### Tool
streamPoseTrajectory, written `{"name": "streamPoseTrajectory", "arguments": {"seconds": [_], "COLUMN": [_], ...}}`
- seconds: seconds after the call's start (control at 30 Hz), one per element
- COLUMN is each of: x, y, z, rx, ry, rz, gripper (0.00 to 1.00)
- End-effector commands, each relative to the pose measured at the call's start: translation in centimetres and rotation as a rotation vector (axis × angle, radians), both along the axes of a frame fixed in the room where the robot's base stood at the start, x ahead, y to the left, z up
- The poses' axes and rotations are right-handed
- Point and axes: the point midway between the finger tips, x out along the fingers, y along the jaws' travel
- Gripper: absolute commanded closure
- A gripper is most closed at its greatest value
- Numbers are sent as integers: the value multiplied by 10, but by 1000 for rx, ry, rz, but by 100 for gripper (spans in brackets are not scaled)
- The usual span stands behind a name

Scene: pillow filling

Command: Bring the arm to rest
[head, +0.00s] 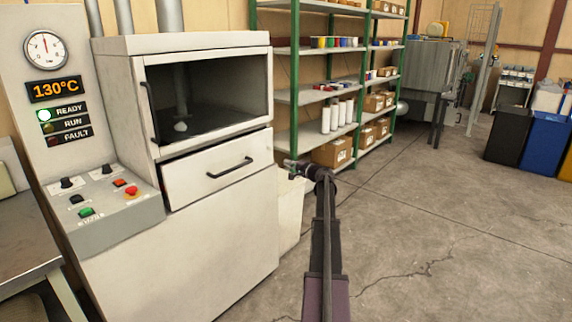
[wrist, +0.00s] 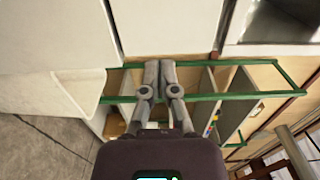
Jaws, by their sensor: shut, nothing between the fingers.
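My arm (head: 325,250) stretches forward from the bottom of the head view over the floor. My gripper (head: 291,164) is at its far end, just right of the white machine's drawer (head: 218,168), and points left toward the machine. In the wrist view my gripper (wrist: 160,66) has its two fingers together, with nothing held. The gap between the fingertips and the machine is hard to judge.
The white machine (head: 225,245) has a dark window (head: 215,95), and its panel reads 130°C with READY lit. A pale bin (head: 289,212) stands beside it, under my gripper. Green-framed shelves (head: 295,95) stand behind. The floor (head: 430,230) on the right is clear.

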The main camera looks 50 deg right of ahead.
Motion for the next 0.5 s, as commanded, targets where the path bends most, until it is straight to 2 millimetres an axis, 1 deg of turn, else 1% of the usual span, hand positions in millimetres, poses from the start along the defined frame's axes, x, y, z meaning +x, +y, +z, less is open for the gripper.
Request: {"name": "streamPoseTrajectory", "arguments": {"seconds": [0.43, 0.5], "x": [0, 2], "y": [0, 5], "z": [0, -1], "rx": [0, -3], "ry": [0, 4], "rz": [0, 6], "gripper": [100, 100]}}
